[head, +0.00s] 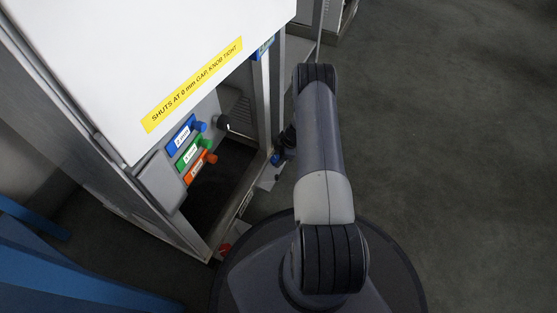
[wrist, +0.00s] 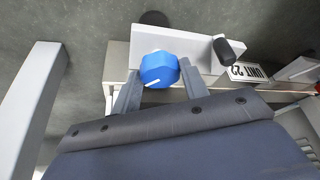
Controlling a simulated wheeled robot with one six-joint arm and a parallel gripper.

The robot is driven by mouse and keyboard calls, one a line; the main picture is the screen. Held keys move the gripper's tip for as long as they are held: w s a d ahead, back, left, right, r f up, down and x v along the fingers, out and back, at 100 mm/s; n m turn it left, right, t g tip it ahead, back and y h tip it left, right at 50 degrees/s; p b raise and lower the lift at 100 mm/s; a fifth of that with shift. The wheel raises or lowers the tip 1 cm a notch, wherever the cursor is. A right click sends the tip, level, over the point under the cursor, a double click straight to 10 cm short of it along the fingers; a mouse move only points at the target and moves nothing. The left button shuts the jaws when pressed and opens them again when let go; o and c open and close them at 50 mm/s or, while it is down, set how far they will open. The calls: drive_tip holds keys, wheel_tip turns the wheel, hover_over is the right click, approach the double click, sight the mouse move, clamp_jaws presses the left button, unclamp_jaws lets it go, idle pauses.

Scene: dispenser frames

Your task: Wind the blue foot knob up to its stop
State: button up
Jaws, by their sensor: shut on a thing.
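The blue foot knob (wrist: 158,68) is a faceted knob with a white pointer line, in the upper middle of the wrist view. My gripper (wrist: 160,82) has one finger on each side of it and is shut on it. In the head view a small blue bit, likely the same knob (head: 276,159), shows low beside the dispenser frame, left of my arm. My gripper there is mostly hidden behind the arm. The knob's stop cannot be made out.
The dispenser's white panel (head: 170,60) carries a yellow label (head: 193,84). Blue, green (head: 194,152) and orange buttons sit below. Open floor (head: 460,150) lies to the right.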

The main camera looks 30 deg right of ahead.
drive_tip(key=n, duration=0.1)
drive_tip(key=n+g, duration=0.1)
drive_tip(key=n, duration=0.1)
drive_tip(key=shift+w+n+b, duration=0.2)
drive_tip(key=shift+n+b, duration=0.1)
drive_tip(key=shift+b, duration=0.1)
drive_tip(key=shift+w+n+g+y, duration=0.1)
drive_tip(key=shift+n+g+y, duration=0.2)
drive_tip(key=shift+n+g, duration=0.75)
drive_tip(key=shift+a+n+t, duration=0.1)
drive_tip(key=shift+n+t, duration=0.15)
drive_tip(key=shift+n, duration=0.3)
drive_tip(key=o, duration=1)
drive_tip(key=shift+w+m, duration=0.1)
drive_tip(key=shift+m, duration=0.2)
